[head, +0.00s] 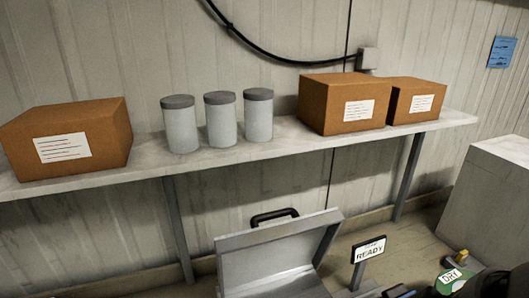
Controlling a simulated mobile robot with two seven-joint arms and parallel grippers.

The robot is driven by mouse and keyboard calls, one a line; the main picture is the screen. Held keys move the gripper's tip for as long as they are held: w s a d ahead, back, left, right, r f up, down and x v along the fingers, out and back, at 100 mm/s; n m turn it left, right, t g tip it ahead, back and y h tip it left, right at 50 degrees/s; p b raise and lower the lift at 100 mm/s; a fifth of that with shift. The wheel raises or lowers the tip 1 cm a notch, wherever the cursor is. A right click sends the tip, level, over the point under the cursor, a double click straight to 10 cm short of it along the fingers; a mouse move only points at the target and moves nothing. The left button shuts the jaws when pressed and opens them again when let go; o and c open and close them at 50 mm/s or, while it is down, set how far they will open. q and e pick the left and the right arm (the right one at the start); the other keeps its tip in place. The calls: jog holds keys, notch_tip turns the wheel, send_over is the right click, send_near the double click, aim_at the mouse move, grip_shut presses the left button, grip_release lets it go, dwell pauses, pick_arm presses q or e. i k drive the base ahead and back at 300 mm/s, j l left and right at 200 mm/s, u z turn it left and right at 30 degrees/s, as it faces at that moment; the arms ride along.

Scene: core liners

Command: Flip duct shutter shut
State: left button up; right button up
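A grey box-like fitting (275,242) with a raised flap or lid is at the bottom centre of the head view. A black handle (274,216) is at its top edge. The flap stands up and tilted, with an opening below it that the frame's lower edge cuts off. It may be the duct shutter, but I cannot tell for sure. Neither gripper can be made out. Dark shapes at the bottom right edge are too cropped to identify.
A small READY sign (369,250) stands right of the fitting. A green DRY-like label (452,280) lies at lower right, near a grey block (490,200). A wall shelf (300,150) holds brown boxes (70,135) and three grey canisters (221,120).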

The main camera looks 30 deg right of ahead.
aim_at(460, 258)
jog(key=z, duration=2.65)
